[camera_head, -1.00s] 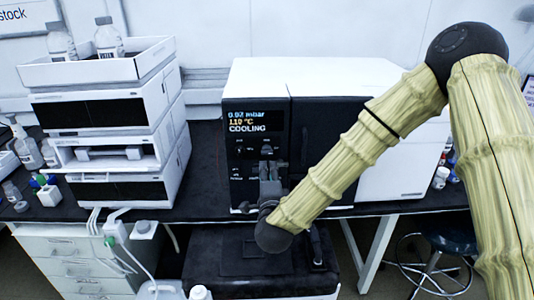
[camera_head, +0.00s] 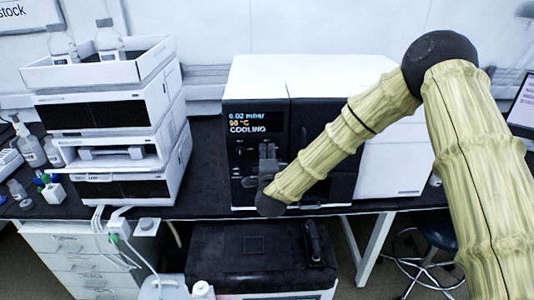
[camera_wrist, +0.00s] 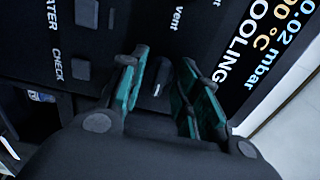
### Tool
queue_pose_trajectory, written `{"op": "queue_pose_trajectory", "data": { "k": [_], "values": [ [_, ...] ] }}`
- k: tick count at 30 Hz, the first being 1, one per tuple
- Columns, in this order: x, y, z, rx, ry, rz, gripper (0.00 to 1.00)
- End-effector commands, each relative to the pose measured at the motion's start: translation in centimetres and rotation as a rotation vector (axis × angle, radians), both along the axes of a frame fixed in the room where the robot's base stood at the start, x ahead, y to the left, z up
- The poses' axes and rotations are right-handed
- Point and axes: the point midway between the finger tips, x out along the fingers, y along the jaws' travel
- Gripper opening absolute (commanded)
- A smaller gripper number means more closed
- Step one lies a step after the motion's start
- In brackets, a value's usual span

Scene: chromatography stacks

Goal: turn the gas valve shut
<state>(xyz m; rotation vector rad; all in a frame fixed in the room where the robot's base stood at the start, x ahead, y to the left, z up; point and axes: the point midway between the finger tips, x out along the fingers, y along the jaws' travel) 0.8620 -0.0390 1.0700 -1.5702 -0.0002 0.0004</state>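The instrument (camera_head: 330,90) is a white and black box on the bench. Its dark front panel (camera_wrist: 105,45) fills much of the wrist view. My gripper (camera_head: 268,150) is in front of this panel. In the wrist view my gripper (camera_wrist: 162,90) is open, with its teal-padded fingers apart. A dark knob (camera_wrist: 161,76) with a pale mark shows between the fingers, below the "Vent" label. I cannot tell whether the fingers touch it, and no gas label is readable. In the head view my gripper hides part of the panel.
The display (camera_wrist: 272,45) reads 0.02 mbar and COOLING. A grey control (camera_wrist: 86,12) and a button by "CHECK" (camera_wrist: 55,68) sit left of the fingers. A white module stack (camera_head: 120,120) stands left on the bench. A black-topped unit (camera_head: 260,260) is below the bench edge.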

Motion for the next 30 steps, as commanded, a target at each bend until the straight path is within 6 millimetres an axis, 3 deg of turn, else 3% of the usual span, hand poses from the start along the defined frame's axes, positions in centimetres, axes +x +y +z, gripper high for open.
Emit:
{"op": "queue_pose_trajectory", "data": {
  "k": [8, 13, 23, 30],
  "values": [
    [0.07, 0.01, -0.04, 0.000, 0.000, 0.000, 0.30],
    [0.06, 0.01, -0.04, 0.000, 0.000, 0.000, 0.02],
    [0.05, -0.03, -0.19, -0.039, 0.000, -0.001, 0.02],
    [0.06, 0.03, -0.31, -0.178, -0.001, 0.001, 0.02]
  ]
}}
